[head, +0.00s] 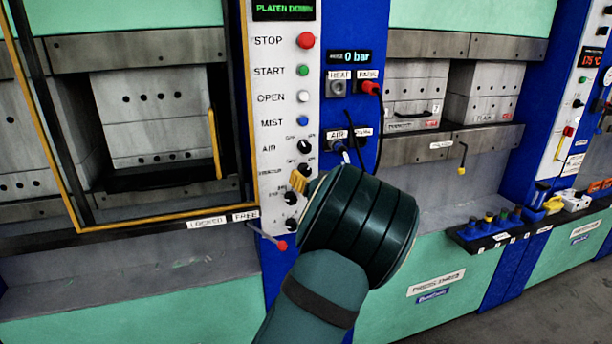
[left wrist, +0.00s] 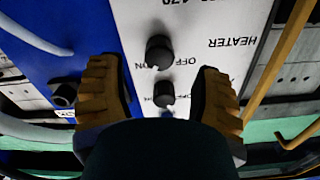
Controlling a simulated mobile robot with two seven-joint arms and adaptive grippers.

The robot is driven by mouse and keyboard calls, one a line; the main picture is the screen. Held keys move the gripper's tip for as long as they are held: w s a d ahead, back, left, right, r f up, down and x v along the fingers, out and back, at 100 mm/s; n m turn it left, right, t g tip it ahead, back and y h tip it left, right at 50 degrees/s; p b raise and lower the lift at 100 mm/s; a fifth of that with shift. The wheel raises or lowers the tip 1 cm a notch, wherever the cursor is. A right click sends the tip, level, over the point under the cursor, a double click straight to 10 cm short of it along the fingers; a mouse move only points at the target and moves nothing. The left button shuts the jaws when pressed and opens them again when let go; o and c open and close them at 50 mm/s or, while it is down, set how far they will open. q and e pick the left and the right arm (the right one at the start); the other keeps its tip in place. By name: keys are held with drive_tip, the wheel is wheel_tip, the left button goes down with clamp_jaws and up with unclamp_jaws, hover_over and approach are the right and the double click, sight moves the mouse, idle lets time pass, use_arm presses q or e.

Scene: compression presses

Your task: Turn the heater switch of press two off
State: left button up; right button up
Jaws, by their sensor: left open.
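The heater switch (head: 304,170) is a small black knob on the white control panel (head: 275,110) left of centre in the head view. In the left wrist view, which is upside down, the knob (left wrist: 160,52) sits beside the HEATER label, with OFF and ON marks. I cannot tell which way it points. A similar black knob (left wrist: 164,94) shows below it there; the AIR knob (head: 304,146) is above the heater switch in the head view. My left gripper (left wrist: 157,66) is open, its yellow fingers on either side of the knobs in the picture. My right gripper is not in view.
Other knobs (head: 291,197) and a red-tipped lever (head: 282,245) are lower on the panel. The STOP button (head: 306,40) is at its top. A yellow-edged guard frame (head: 245,100) borders the left.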

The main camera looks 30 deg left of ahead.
sight(306, 173)
use_arm(q)
drive_tip(key=shift+x, duration=2)
clamp_jaws()
